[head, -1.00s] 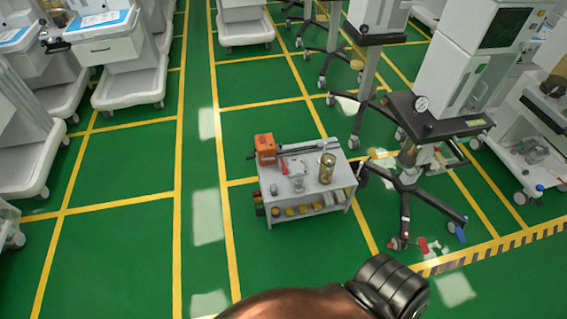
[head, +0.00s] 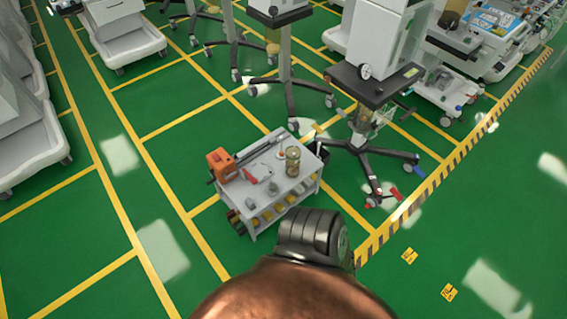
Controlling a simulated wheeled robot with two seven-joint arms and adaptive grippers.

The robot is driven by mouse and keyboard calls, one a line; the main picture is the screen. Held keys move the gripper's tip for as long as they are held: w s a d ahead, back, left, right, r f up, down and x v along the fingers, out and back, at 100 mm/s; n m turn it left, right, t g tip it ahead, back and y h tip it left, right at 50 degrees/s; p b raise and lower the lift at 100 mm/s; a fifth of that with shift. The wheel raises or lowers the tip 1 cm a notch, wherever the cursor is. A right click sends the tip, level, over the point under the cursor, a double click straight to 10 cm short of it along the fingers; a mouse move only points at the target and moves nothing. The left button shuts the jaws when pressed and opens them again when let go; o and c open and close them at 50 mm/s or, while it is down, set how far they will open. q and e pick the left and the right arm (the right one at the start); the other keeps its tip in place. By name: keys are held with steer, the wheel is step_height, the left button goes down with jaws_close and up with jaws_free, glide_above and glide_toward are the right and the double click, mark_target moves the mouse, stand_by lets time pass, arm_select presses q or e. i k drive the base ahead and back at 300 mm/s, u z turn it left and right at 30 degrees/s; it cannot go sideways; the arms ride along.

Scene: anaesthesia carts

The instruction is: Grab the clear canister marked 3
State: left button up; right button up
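A clear, brownish canister (head: 292,161) stands upright on the top of a small grey cart (head: 262,208) in the middle of the head view. A clear container (head: 362,122) also shows under the dark tray of a wheeled stand to the right of the cart. No number can be read on either one, so I cannot tell which is marked 3. Neither of my grippers is in view.
The cart also bears an orange box (head: 221,163) and small items, with yellow pieces on its lower shelf. The wheeled stand (head: 372,85) has spread legs close to the cart's right. Green floor (head: 90,240) is open at left and right.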

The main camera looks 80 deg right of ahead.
mark_target(292, 164)
steer(key=z, duration=0.5)
steer(key=i, duration=0.8)
steer(key=z, duration=0.8)
